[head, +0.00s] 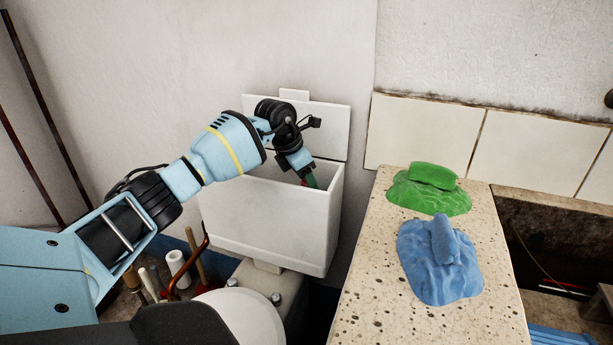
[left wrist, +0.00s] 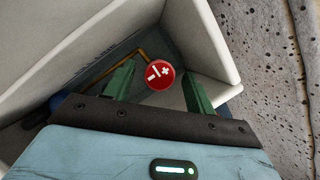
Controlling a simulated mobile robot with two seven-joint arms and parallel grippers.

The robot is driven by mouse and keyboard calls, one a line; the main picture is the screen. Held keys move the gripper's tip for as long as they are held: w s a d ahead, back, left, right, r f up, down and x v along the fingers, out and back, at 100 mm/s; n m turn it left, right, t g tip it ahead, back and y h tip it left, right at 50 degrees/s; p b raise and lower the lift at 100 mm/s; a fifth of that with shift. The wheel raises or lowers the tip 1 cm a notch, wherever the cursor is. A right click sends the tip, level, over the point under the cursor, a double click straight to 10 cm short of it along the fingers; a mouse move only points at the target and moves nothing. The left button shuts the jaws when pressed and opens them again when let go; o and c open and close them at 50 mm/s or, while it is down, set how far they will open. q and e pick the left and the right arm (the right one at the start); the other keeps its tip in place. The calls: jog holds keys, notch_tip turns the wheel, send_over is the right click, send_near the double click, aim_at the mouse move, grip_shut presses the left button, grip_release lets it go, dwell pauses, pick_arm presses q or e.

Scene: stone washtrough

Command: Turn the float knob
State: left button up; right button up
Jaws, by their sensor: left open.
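The float knob (left wrist: 160,75) is a round red knob with white minus and plus marks, inside an open white cistern (head: 265,225). In the left wrist view it shows between the two green fingers of my left gripper (left wrist: 158,86). The fingers are open and apart, with a gap visible on each side of the knob. In the head view my left gripper (head: 309,179) reaches down into the cistern's open top near its right end. The knob's lower part and mount are hidden, and I cannot tell how deep the fingertips sit beside it. My right gripper is not in view.
The cistern's walls (left wrist: 210,45) stand close around my left gripper. A speckled stone ledge (head: 375,290) at right carries a green cloth with a green block (head: 432,176) and a blue cloth (head: 440,265). Pipes and rods (head: 178,265) stand below the cistern at left.

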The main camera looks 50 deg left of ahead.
pick_arm(q)
jog(key=c, duration=1)
jog(key=shift+o, duration=0.2)
